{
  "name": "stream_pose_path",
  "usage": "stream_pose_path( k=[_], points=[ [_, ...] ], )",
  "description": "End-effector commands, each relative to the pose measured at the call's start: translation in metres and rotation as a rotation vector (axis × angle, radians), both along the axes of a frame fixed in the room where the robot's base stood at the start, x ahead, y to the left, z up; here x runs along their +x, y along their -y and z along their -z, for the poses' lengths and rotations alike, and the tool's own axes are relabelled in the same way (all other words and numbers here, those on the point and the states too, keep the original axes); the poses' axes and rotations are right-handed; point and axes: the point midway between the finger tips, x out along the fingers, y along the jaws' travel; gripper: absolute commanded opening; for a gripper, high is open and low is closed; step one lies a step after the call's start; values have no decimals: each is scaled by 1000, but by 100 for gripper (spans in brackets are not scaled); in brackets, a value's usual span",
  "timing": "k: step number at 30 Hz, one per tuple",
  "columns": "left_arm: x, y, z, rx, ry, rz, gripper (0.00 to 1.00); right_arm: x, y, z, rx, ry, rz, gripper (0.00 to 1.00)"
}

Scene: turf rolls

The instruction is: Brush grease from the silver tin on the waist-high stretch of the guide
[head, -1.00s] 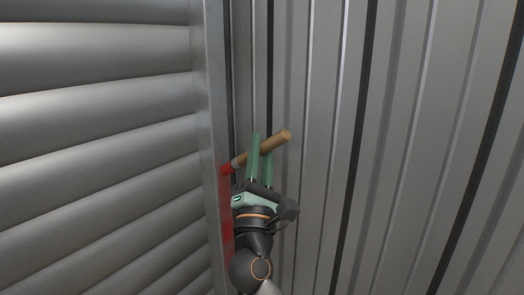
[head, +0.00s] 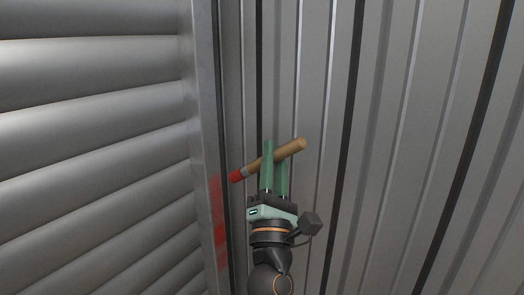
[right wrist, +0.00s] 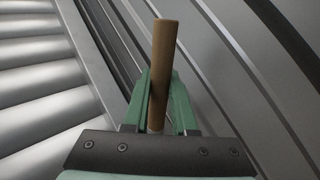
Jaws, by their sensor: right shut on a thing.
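My right gripper (head: 268,165) is shut on the wooden handle of a brush (head: 290,149). The brush lies aslant across the green fingers, with its red tip at lower left and its wooden end at upper right. The red tip is a little to the right of the metal guide (head: 201,110) and looks apart from it. Red smears of grease (head: 217,215) show on the lower part of the guide. In the right wrist view the handle (right wrist: 163,60) stands up between the fingers (right wrist: 160,105); the bristle end is hidden. The silver tin and my left gripper are not in view.
A slatted grey shutter (head: 90,110) fills the left side, up to the guide. A ribbed grey metal wall (head: 400,110) with dark vertical strips fills the right side. The space in front of the wall, right of my gripper, looks free.

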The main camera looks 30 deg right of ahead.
Motion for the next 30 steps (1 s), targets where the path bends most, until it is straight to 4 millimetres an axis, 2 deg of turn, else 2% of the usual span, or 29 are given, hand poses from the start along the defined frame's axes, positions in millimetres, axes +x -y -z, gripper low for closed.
stream_pose_path(
  k=[4,16,25,30],
  points=[
    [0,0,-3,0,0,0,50,-9,4,0,-1,0,0,0],
    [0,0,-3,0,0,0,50,-12,5,0,-1,0,-1,0],
    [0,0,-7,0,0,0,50,-34,14,0,-1,0,1,0],
    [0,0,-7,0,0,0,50,-38,16,0,0,2,-1,0]
  ],
)
